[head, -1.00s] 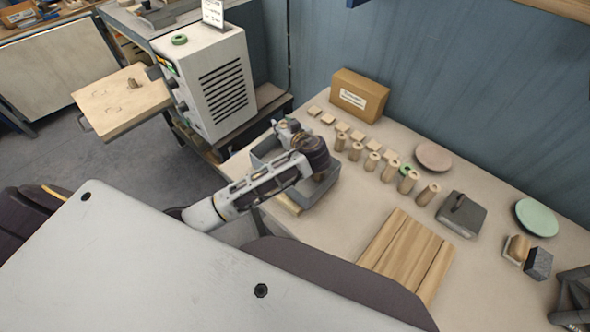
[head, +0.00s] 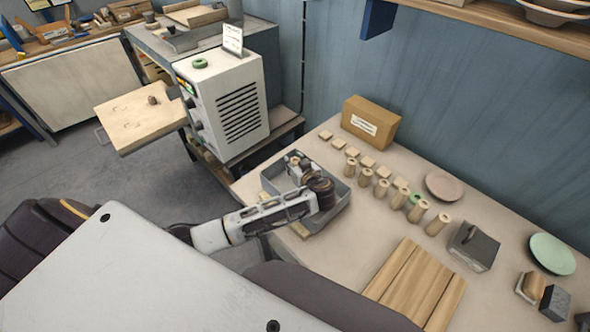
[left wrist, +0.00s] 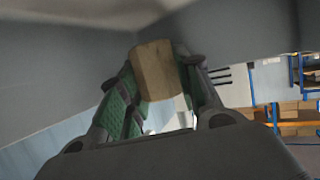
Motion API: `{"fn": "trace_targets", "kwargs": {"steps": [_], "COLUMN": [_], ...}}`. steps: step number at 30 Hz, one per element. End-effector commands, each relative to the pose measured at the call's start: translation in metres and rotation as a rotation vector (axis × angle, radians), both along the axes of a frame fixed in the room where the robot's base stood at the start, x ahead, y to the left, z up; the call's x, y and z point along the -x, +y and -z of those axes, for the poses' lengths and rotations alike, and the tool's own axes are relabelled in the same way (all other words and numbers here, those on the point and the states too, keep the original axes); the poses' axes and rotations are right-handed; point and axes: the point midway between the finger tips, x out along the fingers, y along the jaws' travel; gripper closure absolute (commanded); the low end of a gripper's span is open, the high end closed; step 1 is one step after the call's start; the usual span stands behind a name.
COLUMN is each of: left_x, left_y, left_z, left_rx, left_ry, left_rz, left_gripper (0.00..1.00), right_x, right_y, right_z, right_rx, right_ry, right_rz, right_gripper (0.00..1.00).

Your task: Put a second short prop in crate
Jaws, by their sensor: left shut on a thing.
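The grey crate (head: 339,211) stands at the left end of the bench. My left gripper (head: 300,168) is at the crate in the head view, and my wrist covers much of the crate's inside. In the left wrist view, my left gripper (left wrist: 160,84) is shut on a short wooden prop (left wrist: 154,68), with green finger pads on either side and grey walls around. Whether the prop touches the crate floor is hidden. My right gripper cannot be made out.
A cardboard box (head: 371,122) and small wooden tiles (head: 353,141) lie behind the crate. A pink plate (head: 445,185), a slatted wooden board (head: 415,283), a dark handled block (head: 473,246) and a green plate (head: 552,254) are to the right. A white dryer (head: 222,100) stands left.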

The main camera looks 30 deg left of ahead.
Motion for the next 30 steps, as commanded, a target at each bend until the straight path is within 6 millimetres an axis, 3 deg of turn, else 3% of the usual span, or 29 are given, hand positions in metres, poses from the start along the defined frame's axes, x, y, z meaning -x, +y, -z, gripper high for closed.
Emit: {"fn": "trace_targets", "kwargs": {"steps": [5,16,30], "left_x": [0.000,0.000,0.000], "left_y": [0.000,0.000,0.000], "left_z": [0.004,0.034,0.040], "left_rx": [-0.002,-0.001,0.000], "left_ry": [0.001,0.000,0.000], "left_rz": [0.000,0.000,0.000], "left_gripper": [0.92,0.92,0.92], "right_x": [0.000,0.000,0.000], "right_y": [0.000,0.000,0.000], "right_z": [-0.001,-0.005,-0.002], "right_rx": [0.000,0.000,0.000], "right_ry": [0.000,0.000,0.001], "right_rz": [0.000,0.000,0.000], "right_gripper": [0.60,0.60,0.60]}}
